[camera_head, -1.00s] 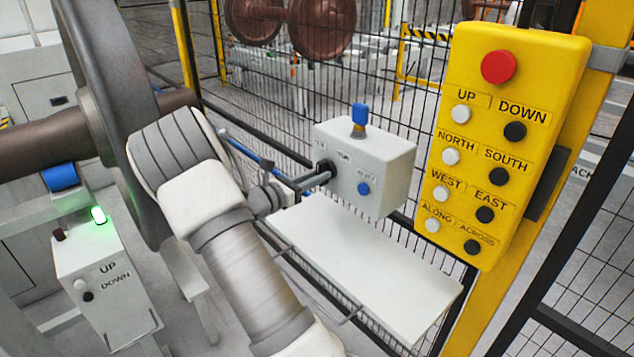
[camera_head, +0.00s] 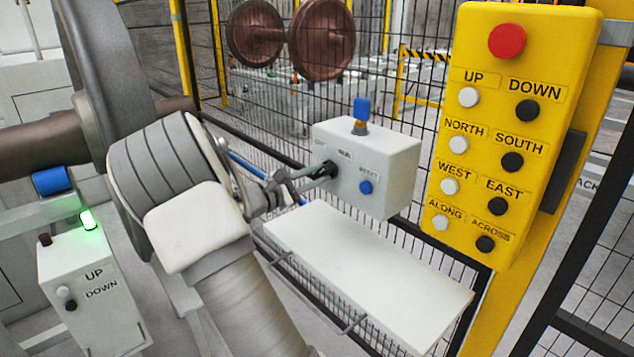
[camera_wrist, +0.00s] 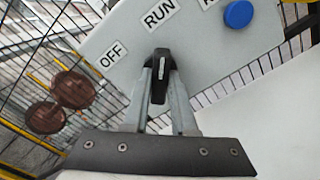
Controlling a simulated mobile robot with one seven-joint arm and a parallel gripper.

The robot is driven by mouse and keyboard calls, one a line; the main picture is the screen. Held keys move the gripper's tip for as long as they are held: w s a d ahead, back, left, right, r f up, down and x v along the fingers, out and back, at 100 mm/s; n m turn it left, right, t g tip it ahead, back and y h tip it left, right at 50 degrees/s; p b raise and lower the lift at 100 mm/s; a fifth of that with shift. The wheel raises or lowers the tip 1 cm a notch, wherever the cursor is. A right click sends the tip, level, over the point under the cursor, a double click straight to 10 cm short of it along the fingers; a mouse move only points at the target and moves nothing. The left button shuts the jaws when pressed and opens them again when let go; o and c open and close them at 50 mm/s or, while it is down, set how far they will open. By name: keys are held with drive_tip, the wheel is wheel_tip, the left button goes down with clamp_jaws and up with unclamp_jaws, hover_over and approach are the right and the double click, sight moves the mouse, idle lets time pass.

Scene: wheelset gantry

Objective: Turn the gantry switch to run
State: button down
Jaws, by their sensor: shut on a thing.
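The gantry switch (camera_wrist: 160,82) is a black knob with a white mark on the face of a pale grey box (camera_head: 395,165). In the wrist view the label OFF (camera_wrist: 113,55) lies up and left of the knob and RUN (camera_wrist: 159,13) straight above it. The white mark points up, toward RUN. My gripper (camera_wrist: 162,80) is shut on the knob, one finger at each side. In the head view my gripper (camera_head: 322,172) reaches the box's left part, and its fingers mostly hide the knob.
A blue RESET button (camera_head: 366,187) is right of the switch. A blue-capped fitting (camera_head: 361,112) tops the box. A white shelf (camera_head: 370,275) lies below. A yellow button pendant (camera_head: 505,130) stands at right, mesh fence (camera_head: 400,60) behind. An UP/DOWN box (camera_head: 92,295) is at left.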

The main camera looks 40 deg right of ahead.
idle(0.4)
drive_tip(key=c, duration=0.7)
unclamp_jaws()
drive_tip(key=a, duration=0.5)
drive_tip(key=s+a+p, duration=0.1)
drive_tip(key=a, duration=0.5)
drive_tip(key=a+p, duration=0.1)
drive_tip(key=a, duration=0.5)
drive_tip(key=shift+s+a, duration=0.2)
drive_tip(key=shift+m, duration=0.3)
